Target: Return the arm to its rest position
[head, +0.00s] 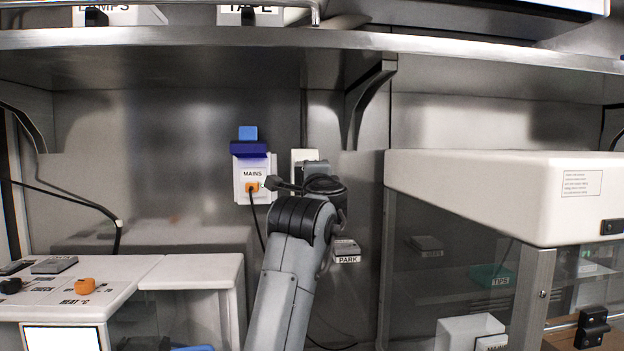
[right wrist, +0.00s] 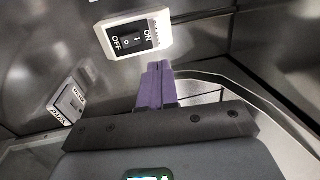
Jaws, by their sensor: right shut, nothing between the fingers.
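My right arm (head: 288,265) rises from the bottom middle of the head view and reaches to the back wall. Its gripper is mostly hidden behind the wrist there. In the right wrist view the purple fingers of my right gripper (right wrist: 157,68) are shut with nothing between them. They point at the wall just below a white switch box marked ON and OFF (right wrist: 135,35). I cannot tell whether the fingertips touch it. In the head view a white plate (head: 303,156) shows partly behind the wrist. My left gripper is not in view.
A MAINS socket (head: 252,178) with an orange plug and hanging cable is left of my wrist. A small PARK block (head: 346,250) is close on the right. A shelf (head: 200,38) runs overhead. A white-topped cabinet (head: 490,190) stands right; a bench unit (head: 70,290) stands left.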

